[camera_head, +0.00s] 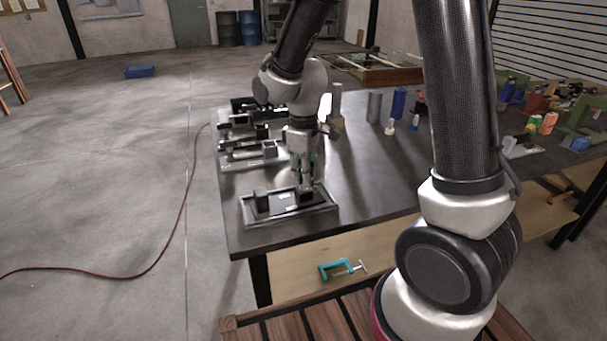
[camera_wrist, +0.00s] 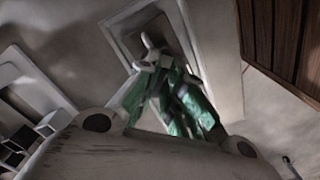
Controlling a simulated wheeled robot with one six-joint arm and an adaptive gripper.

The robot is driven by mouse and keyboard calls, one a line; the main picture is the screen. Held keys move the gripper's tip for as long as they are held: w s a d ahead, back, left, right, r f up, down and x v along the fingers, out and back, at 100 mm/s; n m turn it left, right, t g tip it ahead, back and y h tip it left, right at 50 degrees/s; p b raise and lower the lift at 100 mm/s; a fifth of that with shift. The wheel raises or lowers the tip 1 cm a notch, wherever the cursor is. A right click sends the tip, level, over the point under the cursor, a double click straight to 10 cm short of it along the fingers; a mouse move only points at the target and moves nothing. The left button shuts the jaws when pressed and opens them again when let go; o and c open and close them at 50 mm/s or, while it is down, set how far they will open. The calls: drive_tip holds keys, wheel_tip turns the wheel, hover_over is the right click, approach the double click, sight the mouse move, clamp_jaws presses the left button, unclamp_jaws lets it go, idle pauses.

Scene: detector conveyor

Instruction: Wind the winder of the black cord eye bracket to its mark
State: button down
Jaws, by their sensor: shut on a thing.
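The black cord eye bracket (camera_head: 262,201) sits in a grey-rimmed tray at the near left corner of the dark table. My gripper (camera_head: 306,187) points down over the right part of it. In the wrist view, the green-padded fingers of my gripper (camera_wrist: 172,82) are closed together over the framed tray. They are shut on what appears to be the winder, a small pale piece (camera_wrist: 150,50) at the fingertips. My fingers hide most of the winder in the head view, and its mark cannot be made out.
Several similar fixtures (camera_head: 247,152) stand behind on the table's left side. A grey cylinder (camera_head: 374,107), a blue bottle (camera_head: 398,103) and small items stand farther right. The table's middle (camera_head: 365,165) is clear. A teal clamp (camera_head: 340,269) lies on the lower shelf.

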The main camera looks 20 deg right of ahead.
idle(0.3)
drive_tip(key=c, duration=1.5)
unclamp_jaws()
drive_tip(key=shift+c, duration=0.2)
drive_tip(key=shift+r, duration=0.1)
wheel_tip(320, 180, up, 12)
